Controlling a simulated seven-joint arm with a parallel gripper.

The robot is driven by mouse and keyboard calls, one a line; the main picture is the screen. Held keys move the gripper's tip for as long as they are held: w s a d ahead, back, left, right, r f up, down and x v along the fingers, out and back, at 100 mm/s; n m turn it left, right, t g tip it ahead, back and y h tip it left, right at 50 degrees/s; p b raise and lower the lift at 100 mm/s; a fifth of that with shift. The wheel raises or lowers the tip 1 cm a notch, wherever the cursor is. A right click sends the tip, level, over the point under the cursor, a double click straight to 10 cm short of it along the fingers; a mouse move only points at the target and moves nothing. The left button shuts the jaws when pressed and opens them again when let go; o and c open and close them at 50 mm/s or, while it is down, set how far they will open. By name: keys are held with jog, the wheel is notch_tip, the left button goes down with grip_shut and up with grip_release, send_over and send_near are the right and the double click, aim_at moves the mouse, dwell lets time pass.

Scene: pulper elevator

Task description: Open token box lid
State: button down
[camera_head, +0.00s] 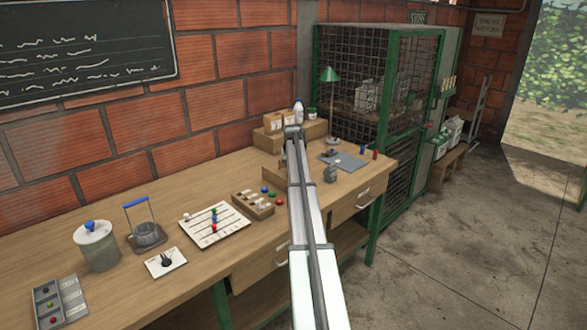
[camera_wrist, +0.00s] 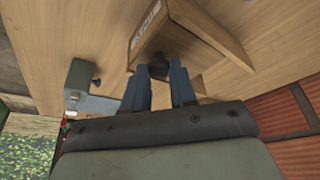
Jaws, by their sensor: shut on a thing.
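In the wrist view, a wooden box (camera_wrist: 205,28) with a pale printed label (camera_wrist: 146,22) lies just past my fingertips. My gripper (camera_wrist: 160,72) has its two dark fingers apart around a dark knob (camera_wrist: 175,60) at the box, and it is shut on that knob. I cannot tell from this angle whether the lid is raised. In the head view, my arm reaches across the bench and its end (camera_head: 293,133) hides most of the box; a wooden side (camera_head: 271,168) shows just left of the arm.
A grey block with a knob (camera_wrist: 80,74) stands beside the box; it also shows in the head view (camera_head: 330,174). A tray of small parts (camera_head: 253,204) and a bead board (camera_head: 213,227) lie left of my arm. A wooden riser with cartons (camera_head: 275,139) stands behind.

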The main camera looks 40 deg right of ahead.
aim_at(282, 170)
jog(key=w, duration=0.7)
jog(key=shift+w, duration=0.4)
jog(key=c, duration=0.9)
grip_release()
jog(key=shift+s, duration=0.1)
jog(key=v, duration=1.3)
jog(key=shift+r, duration=0.4)
jog(key=shift+s+a, duration=0.1)
